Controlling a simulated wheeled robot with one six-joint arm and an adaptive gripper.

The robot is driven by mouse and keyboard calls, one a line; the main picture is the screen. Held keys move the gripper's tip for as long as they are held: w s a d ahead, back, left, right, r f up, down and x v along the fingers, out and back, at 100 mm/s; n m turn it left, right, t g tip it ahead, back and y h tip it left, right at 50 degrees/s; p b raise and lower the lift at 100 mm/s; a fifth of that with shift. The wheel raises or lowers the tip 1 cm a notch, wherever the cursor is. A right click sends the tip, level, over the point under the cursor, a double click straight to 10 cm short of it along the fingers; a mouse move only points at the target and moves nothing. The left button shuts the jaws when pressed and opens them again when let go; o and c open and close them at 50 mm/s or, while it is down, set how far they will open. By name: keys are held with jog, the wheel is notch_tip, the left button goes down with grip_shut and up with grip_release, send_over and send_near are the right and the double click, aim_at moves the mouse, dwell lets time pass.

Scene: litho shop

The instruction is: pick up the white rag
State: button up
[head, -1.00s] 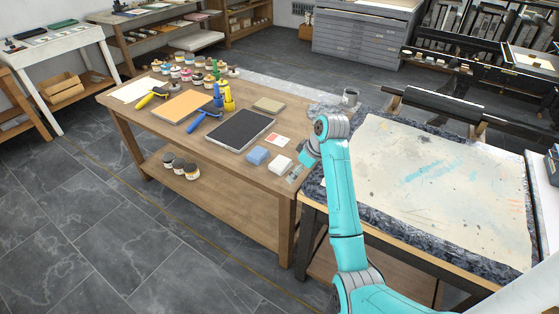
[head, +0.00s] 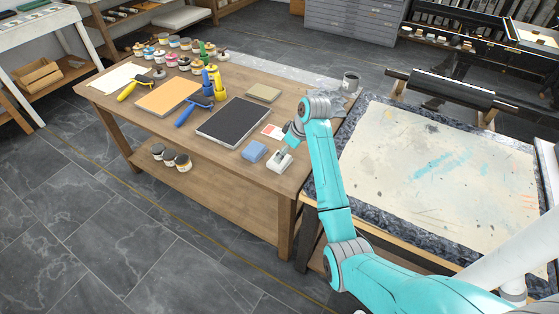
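The white rag (head: 272,163) is a small pale folded block near the front right corner of the wooden table. A blue folded block (head: 253,151) lies just left of it. My gripper (head: 284,156) is over the white rag, pointing down, with its tips at or just above the rag's top. The gripper is small in the head view and partly covers the rag. I cannot tell whether its fingers are open or shut, or whether they touch the rag.
A dark slab (head: 233,123), a small card (head: 271,131) and a tan block (head: 263,93) lie near the rag. Rollers, an orange slab (head: 168,97) and several jars stand further left. A metal can (head: 350,82) and the press bed (head: 430,170) are to the right.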

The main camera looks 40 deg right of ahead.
jog(key=shift+x, duration=2.7)
jog(key=shift+a, duration=0.15)
jog(key=c, duration=0.8)
jog(key=shift+r, duration=0.15)
notch_tip(320, 180, up, 10)
jog(key=shift+f, duration=0.1)
